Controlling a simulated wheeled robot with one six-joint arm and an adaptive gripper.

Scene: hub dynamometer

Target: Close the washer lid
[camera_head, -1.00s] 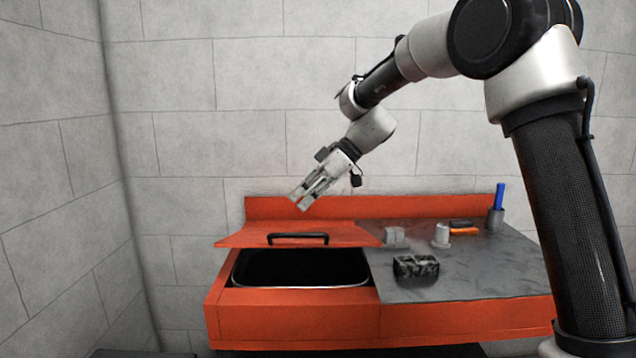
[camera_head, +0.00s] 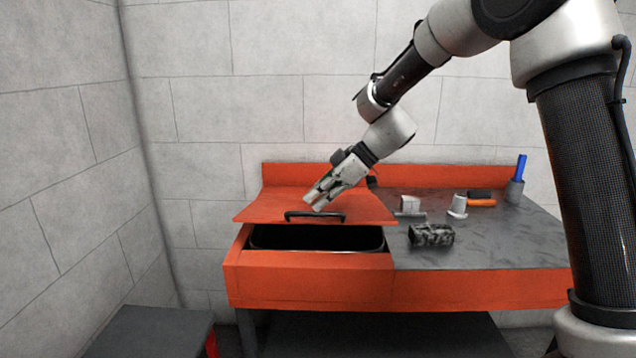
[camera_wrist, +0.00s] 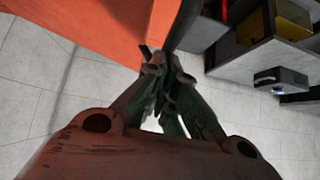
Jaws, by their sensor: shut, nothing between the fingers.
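The orange washer lid (camera_head: 262,208) is partly open, tilted over the dark basin (camera_head: 300,238) of the orange washer (camera_head: 310,282). Its black handle (camera_head: 330,216) runs along the front edge of the lid. My gripper (camera_head: 312,205) is shut and empty, just above the lid close behind the handle; I cannot tell whether it touches the lid. In the wrist view the gripper fingers (camera_wrist: 165,85) point at an orange surface (camera_wrist: 110,25), which seems to be the lid.
The grey worktop (camera_head: 490,250) to the right holds a dark ribbed block (camera_head: 431,235), a light cylindrical part (camera_head: 457,206), a small grey block (camera_head: 410,205), an orange-handled tool (camera_head: 481,203) and a cup (camera_head: 514,190) with a blue item. A grey table (camera_head: 150,330) stands front left.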

